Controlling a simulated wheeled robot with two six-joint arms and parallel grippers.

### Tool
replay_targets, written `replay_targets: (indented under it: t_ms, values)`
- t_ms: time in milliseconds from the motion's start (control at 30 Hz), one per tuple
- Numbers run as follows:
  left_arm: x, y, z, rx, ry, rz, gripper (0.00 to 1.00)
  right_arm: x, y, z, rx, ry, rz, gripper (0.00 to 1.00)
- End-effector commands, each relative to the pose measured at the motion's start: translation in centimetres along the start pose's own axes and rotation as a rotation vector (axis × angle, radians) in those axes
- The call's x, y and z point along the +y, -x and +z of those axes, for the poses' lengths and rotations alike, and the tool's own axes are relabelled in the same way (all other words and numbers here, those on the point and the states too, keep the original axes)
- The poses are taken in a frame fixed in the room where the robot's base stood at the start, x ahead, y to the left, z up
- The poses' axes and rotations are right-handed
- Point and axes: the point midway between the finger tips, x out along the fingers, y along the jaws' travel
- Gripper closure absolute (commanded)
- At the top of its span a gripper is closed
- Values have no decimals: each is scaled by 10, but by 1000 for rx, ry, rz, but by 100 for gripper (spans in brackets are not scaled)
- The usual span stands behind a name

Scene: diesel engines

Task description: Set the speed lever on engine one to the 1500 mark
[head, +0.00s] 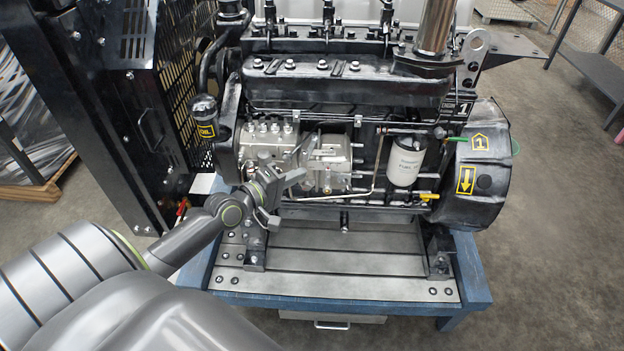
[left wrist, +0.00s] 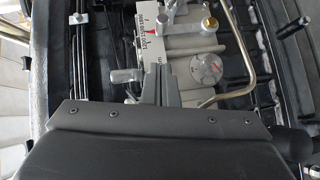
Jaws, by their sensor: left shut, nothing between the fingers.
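Engine one (head: 350,110) is a black diesel on a blue-edged stand, with "1" labels at its right end. Its silver pump and governor body (head: 325,160) is on the near side. In the left wrist view a white scale plate (left wrist: 148,32) carries small dark print and a red mark; I cannot read the print. A silver rounded peg (left wrist: 126,75) stands left of my fingers; I cannot tell whether it belongs to the speed lever. My left gripper (head: 298,177) is shut and empty, close before the governor body. It also shows in the left wrist view (left wrist: 163,68), its tips below the plate.
A round silver dial (left wrist: 205,68) and a bent metal pipe (left wrist: 240,60) are right of my fingers. A white fuel filter (head: 406,162) and a yellow-handled valve (head: 430,196) are farther right. A black radiator frame (head: 125,100) stands left. The slotted stand top (head: 340,262) is clear in front.

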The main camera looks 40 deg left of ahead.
Motion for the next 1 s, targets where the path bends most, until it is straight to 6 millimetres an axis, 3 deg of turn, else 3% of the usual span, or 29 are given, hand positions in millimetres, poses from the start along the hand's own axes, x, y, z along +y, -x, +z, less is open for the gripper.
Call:
replay_targets:
  t_ms: [333,833,1000]
  values:
    - [1,-25,25,0,1,0,100,0,8,0,-1,0,0,64]
    - [0,-28,28,0,-1,-1,100,0,9,-1,-1,0,0,64]
    - [5,-32,32,0,-15,-17,100,1,20,-2,0,0,0,64]
